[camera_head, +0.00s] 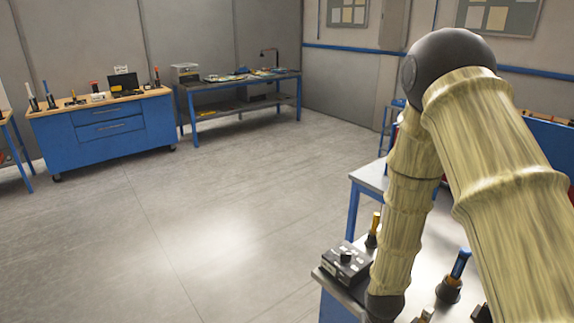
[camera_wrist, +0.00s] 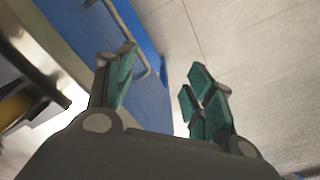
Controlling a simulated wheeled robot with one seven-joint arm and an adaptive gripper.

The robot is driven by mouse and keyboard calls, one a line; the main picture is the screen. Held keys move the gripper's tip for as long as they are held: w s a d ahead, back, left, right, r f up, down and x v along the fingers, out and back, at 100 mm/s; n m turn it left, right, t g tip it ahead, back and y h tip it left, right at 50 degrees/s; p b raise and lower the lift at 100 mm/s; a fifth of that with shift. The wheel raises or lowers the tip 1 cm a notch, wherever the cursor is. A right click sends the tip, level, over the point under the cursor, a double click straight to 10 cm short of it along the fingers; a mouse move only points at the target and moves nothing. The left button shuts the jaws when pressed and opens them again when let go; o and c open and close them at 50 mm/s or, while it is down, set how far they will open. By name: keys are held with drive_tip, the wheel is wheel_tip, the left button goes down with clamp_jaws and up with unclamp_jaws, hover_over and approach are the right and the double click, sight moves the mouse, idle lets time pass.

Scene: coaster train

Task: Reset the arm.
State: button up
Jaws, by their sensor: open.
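My gripper (camera_wrist: 158,88) shows in the wrist view with its green-padded fingers spread apart and nothing between them. Behind the fingers are a blue cabinet side with a handle (camera_wrist: 140,60) and the pale floor. In the head view my arm, with its bamboo-like links and dark joint, fills the right side and reaches down over a workbench. My gripper itself is not visible in the head view.
A metal-topped workbench (camera_head: 332,284) at lower right holds a dark box with a knob (camera_head: 346,263) and a blue-handled tool (camera_head: 455,272). A blue cabinet (camera_head: 100,135) and a long blue table (camera_head: 240,83) stand at the back. The floor (camera_head: 200,220) between is clear.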

drive_tip(key=s+f+b, duration=0.2)
drive_tip(key=s+f, duration=0.7)
drive_tip(key=s, duration=0.3)
drive_tip(key=s+f+n+b, duration=0.1)
drive_tip(key=s+f+b, duration=0.2)
drive_tip(key=s+f, duration=0.7)
drive_tip(key=shift+s+d+f+b, duration=0.25)
drive_tip(key=shift+s+d+b, duration=0.15)
drive_tip(key=shift+s, duration=0.5)
